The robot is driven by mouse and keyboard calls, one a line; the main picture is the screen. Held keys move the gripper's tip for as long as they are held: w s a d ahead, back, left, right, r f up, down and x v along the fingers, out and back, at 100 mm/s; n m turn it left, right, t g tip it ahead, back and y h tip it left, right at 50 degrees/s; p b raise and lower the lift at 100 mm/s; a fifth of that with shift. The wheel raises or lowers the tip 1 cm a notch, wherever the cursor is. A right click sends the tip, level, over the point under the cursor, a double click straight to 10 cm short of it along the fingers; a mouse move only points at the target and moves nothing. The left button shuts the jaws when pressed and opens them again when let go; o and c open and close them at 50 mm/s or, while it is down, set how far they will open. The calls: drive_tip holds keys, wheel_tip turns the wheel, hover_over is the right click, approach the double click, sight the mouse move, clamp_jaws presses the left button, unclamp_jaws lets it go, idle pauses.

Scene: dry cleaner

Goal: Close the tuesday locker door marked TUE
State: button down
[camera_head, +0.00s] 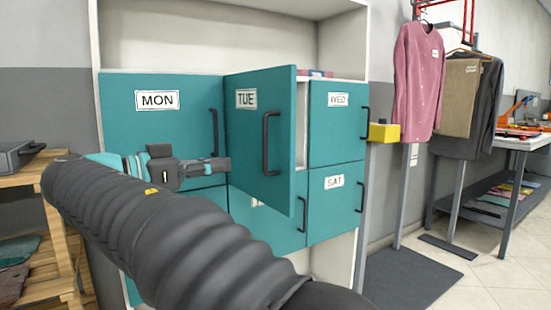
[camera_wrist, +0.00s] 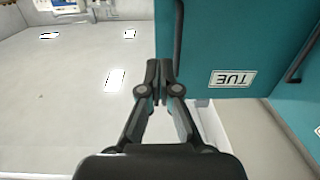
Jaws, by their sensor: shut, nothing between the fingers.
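The TUE locker door (camera_head: 255,140) is teal with a dark bar handle (camera_head: 267,143) and stands partly open, its free edge swung out toward the camera. It also shows upside down in the wrist view (camera_wrist: 212,45), with its TUE label (camera_wrist: 232,78). My gripper (camera_head: 222,166) is shut and empty, in front of the MON door and to the left of the TUE door's handle. In the wrist view my shut fingertips (camera_wrist: 158,75) point toward the TUE door's handle side. I cannot tell whether they touch it.
The MON door (camera_head: 150,95), WED door (camera_head: 335,125) and SAT door (camera_head: 333,205) look shut. A yellow box (camera_head: 384,132) sticks out right of the lockers. A wooden shelf (camera_head: 30,180) stands at left, and hanging clothes (camera_head: 418,80) at right.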

sight(286, 154)
drive_tip(key=x, duration=0.8)
drive_tip(key=p+x, duration=0.1)
drive_tip(key=x, duration=0.3)
drive_tip(key=shift+w+a+r, duration=0.1)
drive_tip(key=shift+r, duration=0.2)
drive_tip(key=shift+w+d, duration=0.35)
drive_tip(key=shift+d, duration=0.1)
drive_tip(key=shift+w+f, duration=0.1)
